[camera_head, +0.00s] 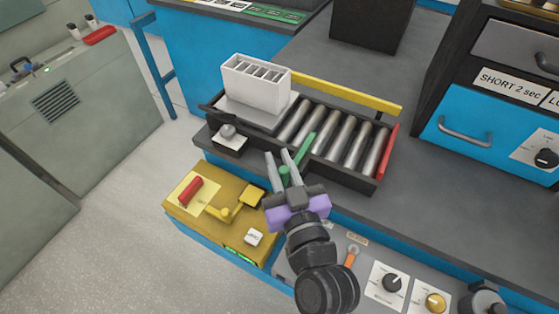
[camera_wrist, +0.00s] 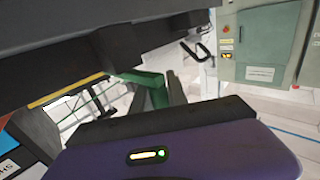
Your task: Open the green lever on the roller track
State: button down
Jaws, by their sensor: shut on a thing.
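The roller track (camera_head: 330,140) is a dark tray with several metal rollers, on the grey bench top. The green lever (camera_head: 305,148) is a green bar at the front side of the track, with a green part lower down between my gripper's fingers. My gripper (camera_head: 285,165) reaches up from below with its fingers around that green part, shut on it. In the wrist view the green lever (camera_wrist: 147,80) shows between dark gripper parts, and much of it is hidden. A white slotted box (camera_head: 255,85) stands on the left end of the track.
A yellow bar (camera_head: 345,94) runs along the track's back edge and a red plate (camera_head: 388,150) is at its right end. A yellow control box (camera_head: 215,212) sits front left. Knobs (camera_head: 391,282) line the front panel. Bench top right of the track is clear.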

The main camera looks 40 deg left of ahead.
jog(key=shift+d+f+n+g+b, duration=0.15)
jog(key=shift+f+n+g+b, duration=0.2)
jog(key=shift+b, duration=1.3)
jog(key=g+b, duration=0.1)
jog(key=b, duration=0.1)
jog(key=n+y+b, duration=0.1)
jog(key=b, duration=0.1)
jog(key=shift+d+g, duration=0.25)
jog(key=shift+g, duration=0.1)
jog(key=n+g+b, duration=0.1)
jog(key=b, duration=0.1)
jog(key=d+n+g+y+b, duration=0.1)
jog(key=g+b, duration=0.1)
jog(key=b, duration=0.1)
jog(key=shift+r+n+g, duration=0.1)
jog(key=shift+n+g, duration=0.15)
jog(key=shift+g, duration=0.05)
jog(key=shift+d+r+n+g+y+b, duration=0.15)
jog(key=shift+n+g+b, duration=0.3)
jog(key=shift+g+b, duration=0.25)
jog(key=shift+d+n+g+y+b, duration=0.15)
jog(key=shift+n+g+b, duration=0.3)
jog(key=shift+g+b, duration=0.2)
jog(key=shift+g, duration=0.25)
jog(key=c, duration=1.3)
grip_release()
jog(key=shift+r, duration=0.1)
jog(key=shift+d, duration=0.15)
